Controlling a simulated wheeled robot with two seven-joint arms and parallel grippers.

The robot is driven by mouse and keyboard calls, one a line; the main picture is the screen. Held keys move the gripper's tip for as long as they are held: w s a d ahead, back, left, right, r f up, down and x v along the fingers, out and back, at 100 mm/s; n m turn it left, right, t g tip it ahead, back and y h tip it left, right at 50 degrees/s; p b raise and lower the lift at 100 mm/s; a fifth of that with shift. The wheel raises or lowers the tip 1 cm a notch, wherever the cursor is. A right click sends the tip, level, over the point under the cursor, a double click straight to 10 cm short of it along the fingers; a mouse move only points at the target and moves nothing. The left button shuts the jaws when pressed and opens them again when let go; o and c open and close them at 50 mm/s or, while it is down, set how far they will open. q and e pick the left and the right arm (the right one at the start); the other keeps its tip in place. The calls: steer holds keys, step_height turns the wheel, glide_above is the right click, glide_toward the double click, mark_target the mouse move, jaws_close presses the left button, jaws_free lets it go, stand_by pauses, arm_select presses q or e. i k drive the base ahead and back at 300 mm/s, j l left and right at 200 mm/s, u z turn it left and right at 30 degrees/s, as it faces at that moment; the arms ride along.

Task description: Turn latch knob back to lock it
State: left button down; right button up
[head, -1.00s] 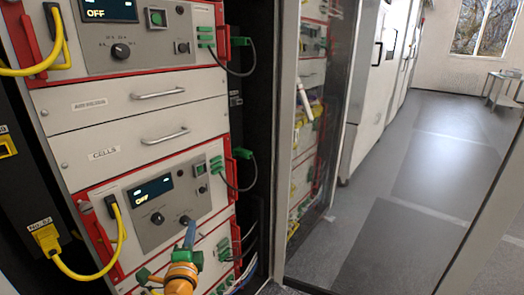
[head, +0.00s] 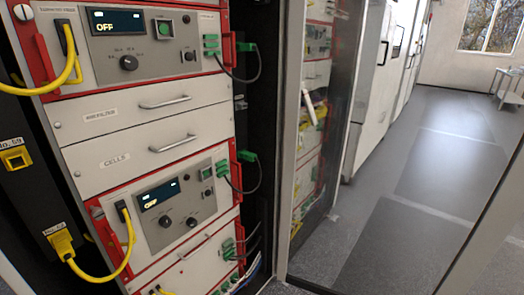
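A tall rack holds cycler modules with red frames. A silver round slotted knob (head: 97,212) sits at the top left corner of the lower module (head: 180,225). A similar round knob (head: 24,12) sits at the top left of the upper module (head: 160,45). I cannot tell which is the latch knob or whether either is locked. The upper module has one large black dial (head: 129,63). Neither gripper is in view.
Yellow cables (head: 105,275) and green plugs with dark cables (head: 262,178) hang in front of the rack. Two drawers with bar handles, the upper (head: 163,102) and the lower (head: 174,141), lie between the modules. A glass door (head: 315,150) stands right of the rack. Open floor (head: 440,170) lies beyond.

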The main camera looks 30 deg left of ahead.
mark_target(97, 214)
steer(key=u, duration=1.6)
